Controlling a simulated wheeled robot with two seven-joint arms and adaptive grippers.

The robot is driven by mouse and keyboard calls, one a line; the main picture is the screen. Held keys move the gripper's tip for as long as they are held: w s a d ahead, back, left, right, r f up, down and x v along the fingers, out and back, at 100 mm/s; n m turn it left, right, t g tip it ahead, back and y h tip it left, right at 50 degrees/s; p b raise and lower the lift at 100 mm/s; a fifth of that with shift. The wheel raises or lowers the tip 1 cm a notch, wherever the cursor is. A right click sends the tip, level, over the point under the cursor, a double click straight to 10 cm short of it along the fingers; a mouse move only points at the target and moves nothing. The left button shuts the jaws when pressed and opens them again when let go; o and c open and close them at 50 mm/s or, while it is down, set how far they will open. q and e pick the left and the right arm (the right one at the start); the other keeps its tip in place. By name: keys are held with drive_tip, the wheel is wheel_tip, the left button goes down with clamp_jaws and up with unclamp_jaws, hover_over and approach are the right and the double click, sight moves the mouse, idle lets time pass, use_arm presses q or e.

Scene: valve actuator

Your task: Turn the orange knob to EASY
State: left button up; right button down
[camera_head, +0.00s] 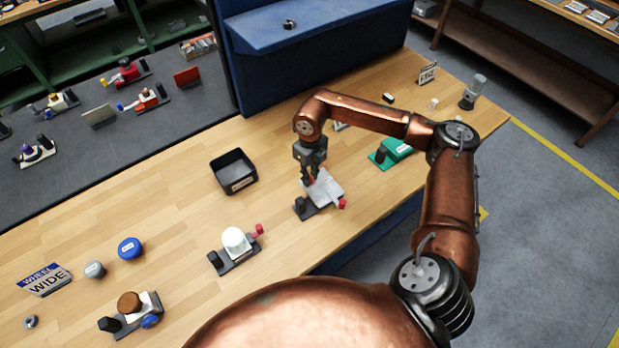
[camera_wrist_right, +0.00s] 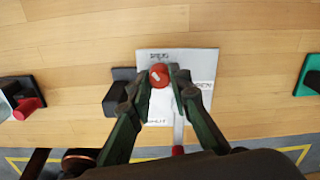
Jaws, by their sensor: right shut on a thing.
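The orange knob (camera_wrist_right: 159,75), reddish with a pale mark on its top, sits near the top middle of a light plate (camera_wrist_right: 192,66) in the right wrist view. The same plate (camera_head: 327,187) shows on the bench in the head view. My right gripper (camera_wrist_right: 166,77) is shut on the knob, with a finger at either side. In the head view my right gripper (camera_head: 310,178) points down over the plate and hides most of the knob. Lettering lies around the knob; EASY cannot be read. My left gripper is not in view.
A dark block (camera_head: 304,208) and a red-tipped lever (camera_head: 341,204) sit at the plate's edges. A black bin (camera_head: 233,171) stands to the left. A white-domed device (camera_head: 235,241) is nearer, and a green device (camera_head: 391,152) is to the right. Bare bench lies between them.

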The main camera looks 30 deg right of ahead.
drive_tip(key=n+b, duration=0.2)
drive_tip(key=n, duration=0.2)
drive_tip(key=shift+n+b, duration=0.65)
drive_tip(key=shift+n, duration=1.45)
drive_tip(key=c, duration=1.8)
unclamp_jaws()
drive_tip(key=shift+o, duration=0.2)
drive_tip(key=shift+r, duration=0.2)
wheel_tip(320, 180, up, 12)
drive_tip(key=shift+f, duration=0.15)
